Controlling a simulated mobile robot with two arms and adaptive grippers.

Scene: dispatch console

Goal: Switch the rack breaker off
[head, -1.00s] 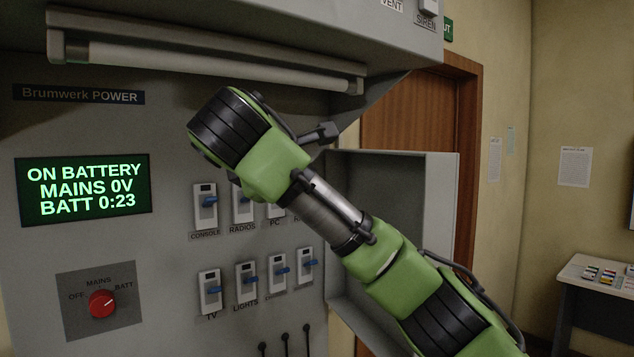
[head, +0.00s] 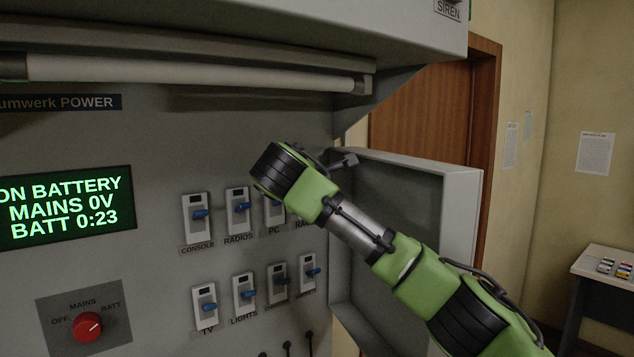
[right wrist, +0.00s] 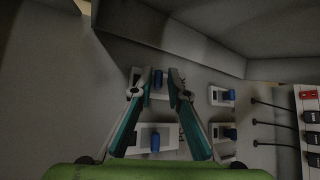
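The rack breaker is the end switch of the upper row; in the head view my right wrist hides it and only part of its label (head: 302,224) shows. In the right wrist view its switch with a blue lever (right wrist: 157,79) lies between the fingertips of my right gripper (right wrist: 163,77). The fingers are apart, one on each side of the lever; I cannot tell whether they touch it. The lever's position is unclear. In the head view my right gripper is hidden behind the wrist. My left gripper is in neither view.
The PC breaker (head: 274,210) is close beside, partly covered by my arm. Radios (head: 238,212) and console (head: 197,217) breakers are farther left, with a lower row beneath. An open cabinet door (head: 400,190) stands right of the panel. An overhang (head: 300,40) juts out above.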

